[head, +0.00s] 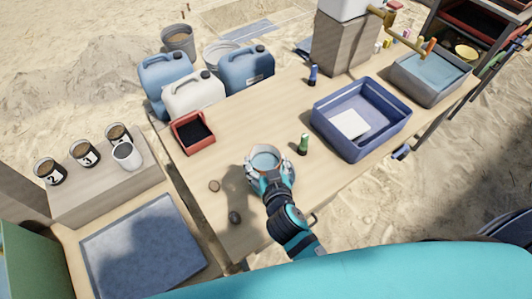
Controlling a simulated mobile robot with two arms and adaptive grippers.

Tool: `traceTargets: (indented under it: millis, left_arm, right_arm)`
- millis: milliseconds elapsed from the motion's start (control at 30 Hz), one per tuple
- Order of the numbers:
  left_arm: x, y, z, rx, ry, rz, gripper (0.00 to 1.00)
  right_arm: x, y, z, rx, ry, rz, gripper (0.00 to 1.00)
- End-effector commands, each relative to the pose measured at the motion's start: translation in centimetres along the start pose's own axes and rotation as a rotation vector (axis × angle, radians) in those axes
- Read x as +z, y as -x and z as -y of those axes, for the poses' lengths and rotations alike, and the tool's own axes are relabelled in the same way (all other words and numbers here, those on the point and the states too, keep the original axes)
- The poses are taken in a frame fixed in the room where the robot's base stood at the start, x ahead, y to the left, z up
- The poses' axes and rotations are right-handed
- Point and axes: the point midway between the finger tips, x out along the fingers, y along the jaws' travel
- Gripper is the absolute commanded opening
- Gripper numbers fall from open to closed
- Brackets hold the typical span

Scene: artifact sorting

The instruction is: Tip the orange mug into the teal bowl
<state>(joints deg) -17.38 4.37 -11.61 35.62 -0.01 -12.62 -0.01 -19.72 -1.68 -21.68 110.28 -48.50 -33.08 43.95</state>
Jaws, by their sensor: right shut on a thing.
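My right gripper (266,178) is shut on a pale round vessel (265,160) with a blue-teal inside, over the near middle of the wooden table. The fingers hide its lower part, and I cannot tell whether it rests on the table. The vessel looks about upright. I cannot make out an orange mug in this view, nor a clearly separate teal bowl. My left gripper is not in view.
A red tray (178,147), green bottle (303,144) and blue bin (322,125) stand around the vessel. Two stones (235,217) lie near the table's front edge. Numbered cups (51,175) and a white cup (126,158) stand at left. A grey basin (402,77) is far right.

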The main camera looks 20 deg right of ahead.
Motion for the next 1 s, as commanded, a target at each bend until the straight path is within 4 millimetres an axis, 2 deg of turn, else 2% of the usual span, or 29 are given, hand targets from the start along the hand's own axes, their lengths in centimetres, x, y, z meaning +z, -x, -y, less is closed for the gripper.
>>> traceTargets:
  millis: [33, 133, 533, 1000]
  left_arm:
    - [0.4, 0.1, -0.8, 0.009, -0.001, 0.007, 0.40]
    - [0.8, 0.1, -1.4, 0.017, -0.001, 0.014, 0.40]
    - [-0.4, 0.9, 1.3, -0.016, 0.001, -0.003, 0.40]
    - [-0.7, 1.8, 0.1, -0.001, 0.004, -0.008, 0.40]
  right_arm:
    - [-0.1, 0.0, 0.1, -0.003, 0.000, -0.002, 0.44]
    - [0.0, 0.0, 0.1, -0.005, -0.004, 0.002, 0.44]
    - [0.2, -0.1, 0.1, -0.013, -0.024, 0.029, 0.44]
    - [0.5, -0.3, 0.1, -0.022, -0.047, 0.062, 0.44]
